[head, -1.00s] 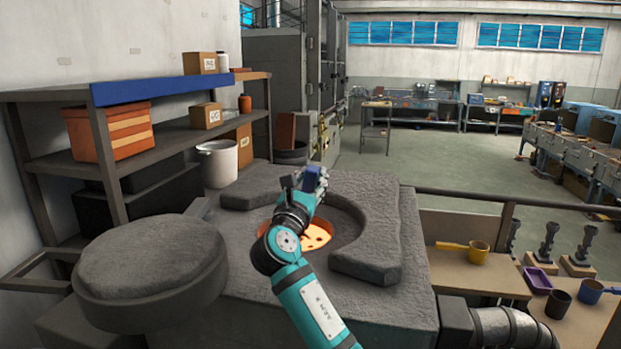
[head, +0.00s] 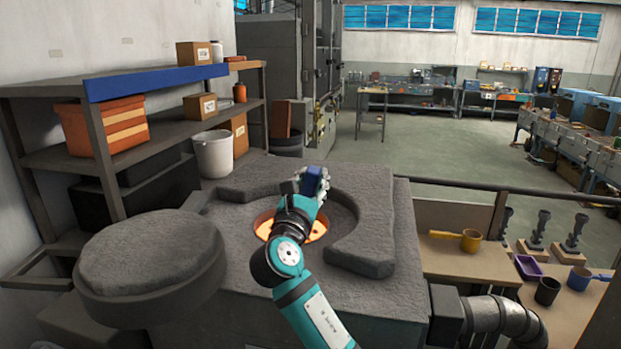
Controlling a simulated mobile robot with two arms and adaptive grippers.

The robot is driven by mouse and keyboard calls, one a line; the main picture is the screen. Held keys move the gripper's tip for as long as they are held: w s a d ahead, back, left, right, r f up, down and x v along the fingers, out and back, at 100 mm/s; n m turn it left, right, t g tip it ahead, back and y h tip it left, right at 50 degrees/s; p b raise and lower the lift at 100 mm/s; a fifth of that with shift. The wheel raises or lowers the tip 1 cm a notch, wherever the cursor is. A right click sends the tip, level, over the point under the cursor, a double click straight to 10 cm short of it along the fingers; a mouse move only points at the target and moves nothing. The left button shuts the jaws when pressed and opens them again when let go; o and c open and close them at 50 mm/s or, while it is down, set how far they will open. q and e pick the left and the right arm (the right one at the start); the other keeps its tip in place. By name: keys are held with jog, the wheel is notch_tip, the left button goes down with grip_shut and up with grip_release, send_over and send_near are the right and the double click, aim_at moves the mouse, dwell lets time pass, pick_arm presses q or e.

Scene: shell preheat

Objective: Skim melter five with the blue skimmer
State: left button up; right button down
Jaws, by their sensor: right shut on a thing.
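The melter (head: 385,215) is a grey, rough-topped furnace with a round opening and a raised collar. Inside, a pot holds glowing orange melt (head: 308,234) with a few dark specks. My right gripper (head: 321,186) is over the opening, shut on a blue block-like piece (head: 313,180), which looks like the blue skimmer's handle. The skimmer's lower end is hidden behind my arm, so I cannot tell whether it touches the melt. No number shows on the melter. My left gripper is out of view.
A round grey lid (head: 150,255) sits at the left of the opening. A white bucket (head: 213,153) and a shelf (head: 150,86) stand behind it.

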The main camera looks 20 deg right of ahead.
jog(key=shift+x, duration=1.05)
jog(key=shift+w+d+f+p, duration=0.15)
jog(key=shift+w+d, duration=0.5)
jog(key=shift+w, duration=0.3)
jog(key=shift+w+d+f+p, duration=0.15)
jog(key=shift+w+d, duration=0.45)
jog(key=shift+w, duration=0.35)
jog(key=shift+a+r, duration=0.1)
jog(key=shift+a, duration=0.05)
jog(key=shift+w+a+b, duration=0.25)
jog(key=shift+w+a, duration=0.35)
jog(key=shift+a, duration=0.25)
jog(key=shift+w+a+b, duration=0.2)
jog(key=shift+w+a, duration=0.4)
jog(key=shift+a, duration=0.3)
